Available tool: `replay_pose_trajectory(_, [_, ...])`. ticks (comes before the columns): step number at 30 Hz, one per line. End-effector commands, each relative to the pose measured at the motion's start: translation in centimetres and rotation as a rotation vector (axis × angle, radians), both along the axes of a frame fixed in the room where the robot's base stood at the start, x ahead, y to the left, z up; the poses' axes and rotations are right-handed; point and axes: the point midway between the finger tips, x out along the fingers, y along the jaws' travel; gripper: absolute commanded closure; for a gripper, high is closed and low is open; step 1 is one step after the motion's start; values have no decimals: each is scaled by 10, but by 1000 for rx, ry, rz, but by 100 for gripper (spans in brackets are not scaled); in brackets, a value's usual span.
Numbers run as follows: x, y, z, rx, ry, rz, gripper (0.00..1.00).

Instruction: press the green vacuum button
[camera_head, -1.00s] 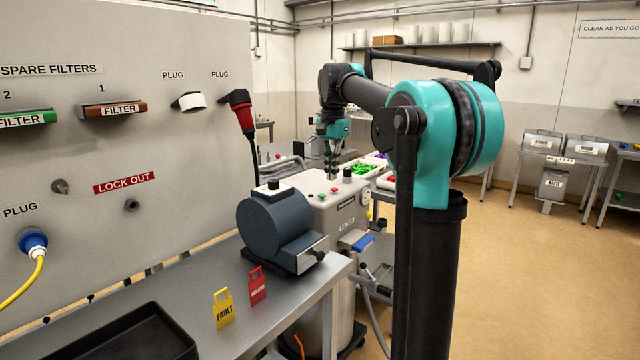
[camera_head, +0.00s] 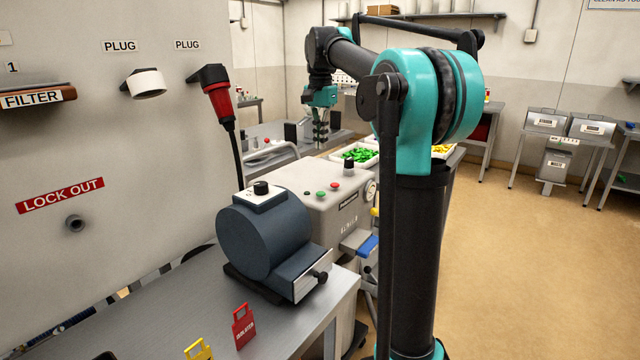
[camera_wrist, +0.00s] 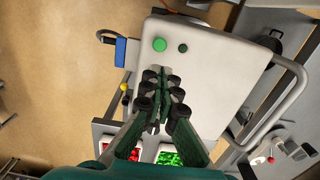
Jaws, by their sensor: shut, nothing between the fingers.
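I cannot read a vacuum label on either. My gripper (camera_head: 320,143) points down beyond the button area in the head view. It also shows in the wrist view (camera_wrist: 161,76), shut and empty, just below the two round buttons, and hides part of the top.
A dark blue motor-like unit (camera_head: 262,235) sits on the steel bench (camera_head: 180,290) in front of the machine. A tray of green pieces (camera_head: 352,156) lies behind. A metal rail (camera_wrist: 285,85) runs beside the machine top. Open floor (camera_head: 520,270) lies to the right.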

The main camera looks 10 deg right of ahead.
Motion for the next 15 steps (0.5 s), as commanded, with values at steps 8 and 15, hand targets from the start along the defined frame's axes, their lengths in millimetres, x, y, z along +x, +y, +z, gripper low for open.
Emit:
replay_pose_trajectory(8, [0, 0, -25, 0, 0, 0, 100])
replay_pose_trajectory(15, [0, 0, -72, 0, 0, 0, 100])
